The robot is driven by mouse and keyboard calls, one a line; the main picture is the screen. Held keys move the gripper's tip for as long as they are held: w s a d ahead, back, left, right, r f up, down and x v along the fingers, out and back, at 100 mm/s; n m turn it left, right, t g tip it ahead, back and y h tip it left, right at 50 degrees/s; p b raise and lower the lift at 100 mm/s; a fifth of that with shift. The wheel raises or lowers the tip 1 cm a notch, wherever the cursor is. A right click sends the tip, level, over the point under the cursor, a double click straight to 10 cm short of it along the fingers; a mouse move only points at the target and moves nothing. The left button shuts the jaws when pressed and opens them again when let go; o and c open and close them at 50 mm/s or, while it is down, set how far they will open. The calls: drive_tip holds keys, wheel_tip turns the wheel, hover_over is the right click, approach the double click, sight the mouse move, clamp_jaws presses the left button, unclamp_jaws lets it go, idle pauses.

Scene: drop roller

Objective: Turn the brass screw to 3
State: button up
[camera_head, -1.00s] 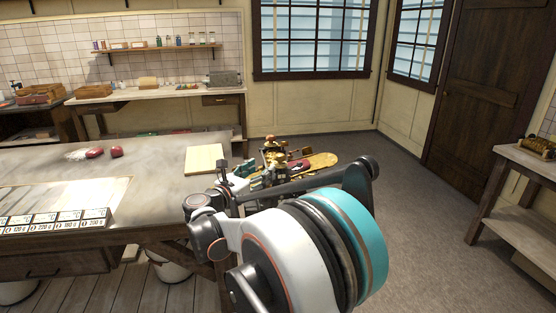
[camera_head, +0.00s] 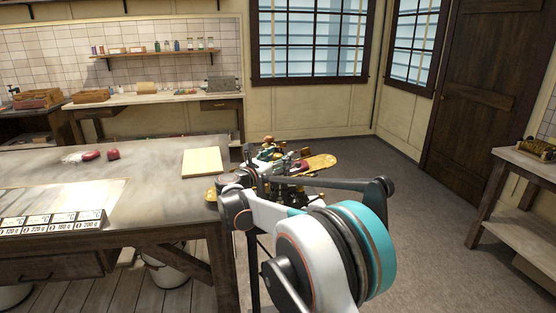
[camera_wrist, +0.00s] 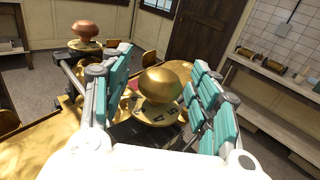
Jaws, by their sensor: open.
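In the wrist view, the brass screw (camera_wrist: 160,86) has a round golden knob above a pale dial plate (camera_wrist: 155,113) with dark marks. I cannot read the marks or tell the setting. My gripper (camera_wrist: 163,92) is open, with teal-padded fingers to the left and right of the knob. A gap shows on each side, and I see no contact. A copper-coloured knob (camera_wrist: 85,30) stands farther back on the left. In the head view, the brass machine (camera_head: 290,160) is partly hidden behind my arm, and the brass screw cannot be picked out.
A workbench (camera_head: 150,210) fills the left, with a pale wooden board (camera_head: 202,163), red pieces (camera_head: 113,154) and a row of weight-labelled boxes (camera_head: 50,222). A side table (camera_head: 520,175) stands at the right. Floor (camera_head: 425,215) between is clear.

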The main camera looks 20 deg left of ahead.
drive_tip(key=c, duration=1.1)
drive_tip(key=shift+n+y, duration=0.3)
drive_tip(key=shift+y, duration=0.2)
drive_tip(key=n+y, duration=0.1)
drive_tip(key=y, duration=0.1)
drive_tip(key=n+y, duration=0.2)
drive_tip(key=y, duration=0.1)
drive_tip(key=shift+d+t, duration=0.15)
drive_tip(key=shift+t, duration=0.15)
drive_tip(key=n+g+y, duration=0.1)
drive_tip(key=n+y, duration=0.2)
drive_tip(key=y, duration=0.1)
drive_tip(key=n+g+y+p, duration=0.1)
drive_tip(key=n+g+y, duration=0.1)
drive_tip(key=y, duration=0.2)
drive_tip(key=shift+n, duration=0.4)
drive_tip(key=n+g+y, duration=0.4)
drive_tip(key=g+y, duration=0.1)
drive_tip(key=shift+w+n, duration=0.1)
drive_tip(key=shift+n, duration=0.2)
drive_tip(key=shift+n+g+y+p, duration=0.35)
drive_tip(key=shift+n+g+y, duration=0.4)
drive_tip(key=shift+n+g, duration=0.65)
drive_tip(key=shift+n+g+y+p, duration=0.35)
drive_tip(key=shift+n+g+y, duration=0.5)
drive_tip(key=shift+g, duration=1.05)
drive_tip(key=shift+n+g, duration=0.25)
drive_tip(key=shift+g, duration=0.05)
